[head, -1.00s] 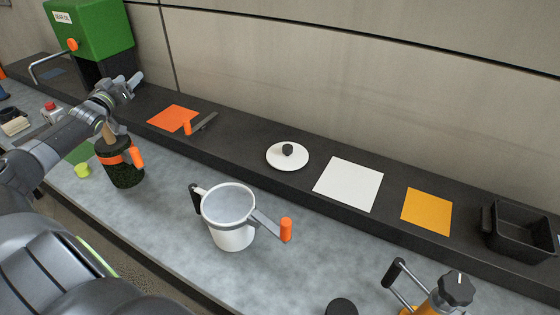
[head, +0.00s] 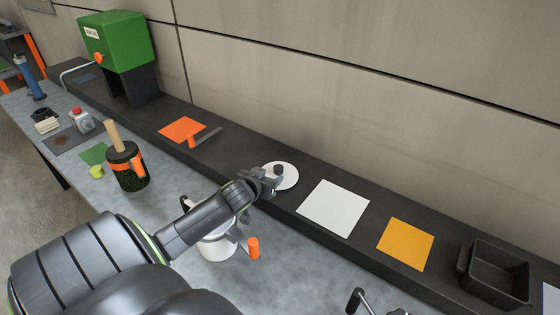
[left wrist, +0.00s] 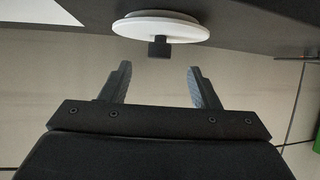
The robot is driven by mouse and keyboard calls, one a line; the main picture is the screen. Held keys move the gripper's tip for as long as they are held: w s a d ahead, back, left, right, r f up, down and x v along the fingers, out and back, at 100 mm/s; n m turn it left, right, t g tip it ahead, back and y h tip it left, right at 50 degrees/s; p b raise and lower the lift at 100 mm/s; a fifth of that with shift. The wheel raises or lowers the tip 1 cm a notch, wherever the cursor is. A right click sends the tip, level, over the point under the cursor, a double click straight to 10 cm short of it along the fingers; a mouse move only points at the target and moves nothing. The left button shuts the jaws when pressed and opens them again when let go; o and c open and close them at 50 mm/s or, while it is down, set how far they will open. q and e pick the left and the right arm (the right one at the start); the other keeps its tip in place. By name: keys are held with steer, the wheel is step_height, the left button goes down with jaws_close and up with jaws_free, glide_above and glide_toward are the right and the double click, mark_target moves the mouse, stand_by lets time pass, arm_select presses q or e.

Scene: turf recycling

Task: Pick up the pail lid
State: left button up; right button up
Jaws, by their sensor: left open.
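The pail lid (head: 287,181) is a white disc with a dark knob, lying on the dark raised shelf in the head view. It also shows in the left wrist view (left wrist: 185,27), with its dark knob (left wrist: 159,48) just beyond the fingertips. My left gripper (head: 277,179) is at the lid's near left side, partly covering it. In the left wrist view its two fingers are apart, with nothing between them. The white pail (head: 217,250) stands on the grey bench below, partly hidden by my left arm.
A white square (head: 333,208) and a yellow square (head: 405,244) lie right of the lid, then a black bin (head: 497,275). An orange square (head: 182,130) with an orange-handled tool lies left.

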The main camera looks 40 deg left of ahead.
mark_target(276, 171)
arm_select(q)
steer(key=shift+p+x, duration=0.55)
steer(key=shift+x, duration=3.15)
steer(key=shift+d, duration=0.1)
steer(key=c, duration=1.1)
